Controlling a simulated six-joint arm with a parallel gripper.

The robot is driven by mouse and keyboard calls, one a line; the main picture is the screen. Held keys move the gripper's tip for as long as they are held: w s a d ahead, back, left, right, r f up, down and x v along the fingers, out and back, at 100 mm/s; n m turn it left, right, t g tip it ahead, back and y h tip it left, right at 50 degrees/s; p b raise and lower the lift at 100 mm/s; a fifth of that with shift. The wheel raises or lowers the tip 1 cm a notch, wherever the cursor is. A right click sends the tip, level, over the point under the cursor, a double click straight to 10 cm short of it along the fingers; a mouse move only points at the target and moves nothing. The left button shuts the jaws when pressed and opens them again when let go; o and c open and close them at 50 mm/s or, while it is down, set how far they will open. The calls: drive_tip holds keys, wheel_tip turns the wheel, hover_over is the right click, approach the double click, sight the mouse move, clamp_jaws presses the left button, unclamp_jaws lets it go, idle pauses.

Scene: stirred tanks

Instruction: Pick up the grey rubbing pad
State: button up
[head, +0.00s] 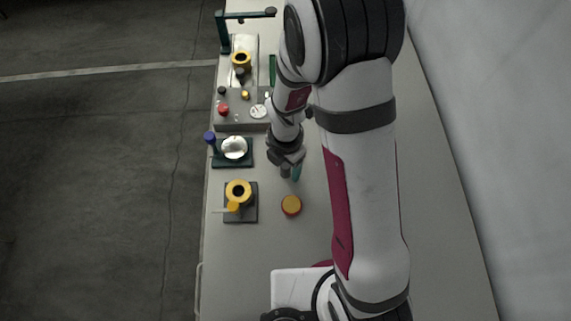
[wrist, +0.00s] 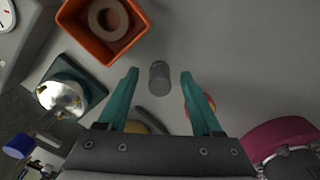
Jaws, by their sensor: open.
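The grey rubbing pad (wrist: 159,76) looks like a small grey cylinder in the wrist view. It lies between the teal fingertips of my gripper (wrist: 160,72), with a gap on each side. My gripper is open and I see no contact with the pad. In the head view my gripper (head: 291,172) hangs over the middle of the bench, pointing down, with one teal finger showing. I cannot tell the pad apart from the gripper there.
An orange box (wrist: 100,28) with a beige ring inside stands close to the pad. A dish on a green stand (head: 234,149), a yellow ring on a dark base (head: 239,193) and a red jar with a yellow top (head: 291,206) are nearby.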

sight(286, 165)
clamp_jaws()
idle(0.3)
drive_tip(key=shift+r, duration=0.6)
wheel_tip(286, 165, up, 3)
drive_tip(key=s+d+r, duration=0.3)
drive_tip(key=d+r, duration=0.4)
drive_tip(key=d, duration=0.4)
drive_tip(key=shift+d, duration=0.15)
